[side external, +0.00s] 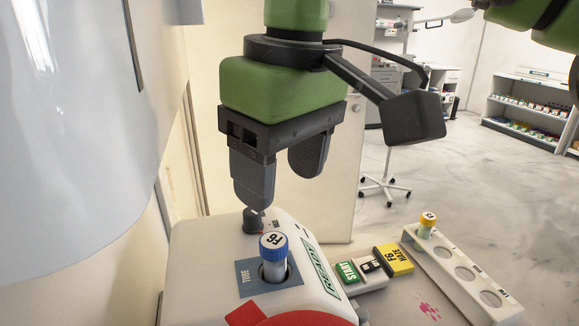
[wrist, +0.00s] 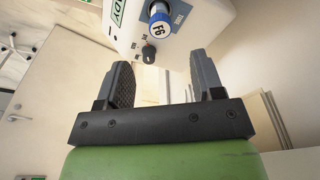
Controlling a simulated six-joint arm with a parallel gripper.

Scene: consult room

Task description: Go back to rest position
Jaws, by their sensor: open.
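My gripper (side external: 281,188) is open and empty, pointing down above the white machine (side external: 200,262). In the wrist view, its two fingers (wrist: 163,70) stand wide apart with nothing between them. A small dark knob (side external: 252,222) on the machine lies below the near finger in the side view; in the wrist view the knob (wrist: 148,54) shows beyond the fingertips.
A white rack (side external: 462,271) at right holds a yellow-capped tube (side external: 427,222) and has empty holes. A green START block (side external: 347,272) and a yellow block (side external: 394,259) lie between machine and rack. A large pale curved object (side external: 75,130) fills the left. A lamp stand and shelves are behind.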

